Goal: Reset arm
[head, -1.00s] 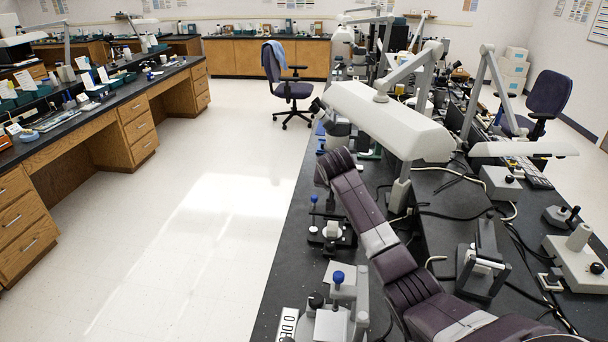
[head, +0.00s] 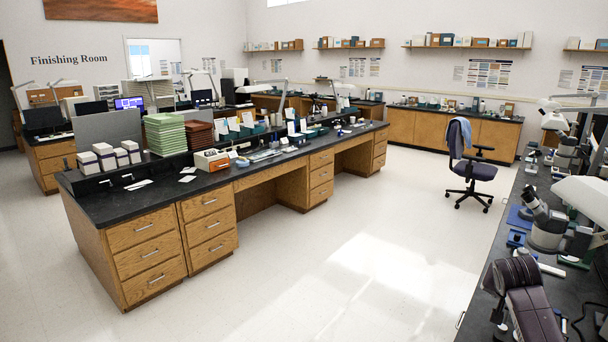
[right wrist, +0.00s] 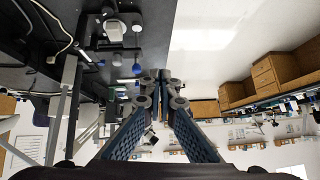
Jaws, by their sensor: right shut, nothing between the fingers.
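My right gripper (right wrist: 163,78) shows in the right wrist view with its two blue-grey fingers together at the tips, shut and empty. It is clear of the black bench (right wrist: 85,70), which fills the upper left of that view. My left gripper is in neither view.
A long wooden bench (head: 150,250) with a black top stands at the left, with green trays (head: 166,134) on it. An office chair (head: 470,168) stands on the open floor between the benches. Microscopes (head: 548,228) crowd the right-hand bench.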

